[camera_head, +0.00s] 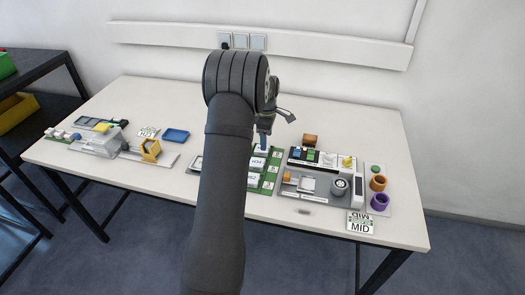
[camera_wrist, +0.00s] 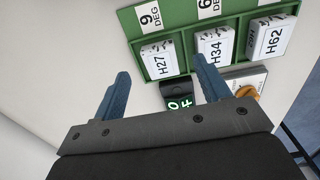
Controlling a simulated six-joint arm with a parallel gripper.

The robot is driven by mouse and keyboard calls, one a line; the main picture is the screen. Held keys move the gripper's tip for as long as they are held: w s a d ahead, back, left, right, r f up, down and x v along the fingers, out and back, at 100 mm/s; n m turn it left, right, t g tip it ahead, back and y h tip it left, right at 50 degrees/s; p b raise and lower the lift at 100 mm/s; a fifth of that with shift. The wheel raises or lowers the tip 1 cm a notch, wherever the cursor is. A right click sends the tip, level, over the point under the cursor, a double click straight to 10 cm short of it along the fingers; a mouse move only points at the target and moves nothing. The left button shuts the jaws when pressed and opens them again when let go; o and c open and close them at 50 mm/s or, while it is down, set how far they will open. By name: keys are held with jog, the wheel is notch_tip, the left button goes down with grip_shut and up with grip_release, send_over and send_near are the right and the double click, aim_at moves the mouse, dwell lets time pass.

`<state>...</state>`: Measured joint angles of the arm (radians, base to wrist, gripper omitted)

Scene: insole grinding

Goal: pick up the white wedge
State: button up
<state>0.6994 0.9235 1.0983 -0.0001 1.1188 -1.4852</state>
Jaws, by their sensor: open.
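In the head view the tray (camera_head: 268,184) is partly hidden behind my arm, with a white block (camera_head: 259,163) showing. My gripper (camera_wrist: 162,68) is open, its blue fingers apart with nothing between them. In the head view my gripper (camera_head: 265,139) is above the far end of the tray.
To the right stand a grey station (camera_head: 318,197), orange (camera_head: 378,183) and purple (camera_head: 380,201) cups, and a MID card (camera_head: 360,223). A blue tray (camera_head: 175,135) lies left. The table's back is mostly clear.

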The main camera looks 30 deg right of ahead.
jog(key=f, duration=0.4)
jog(key=shift+w+a+f, duration=0.1)
jog(key=shift+w+f, duration=0.2)
jog(key=shift+f, duration=0.1)
jog(key=shift+c, duration=0.4)
jog(key=c, duration=1)
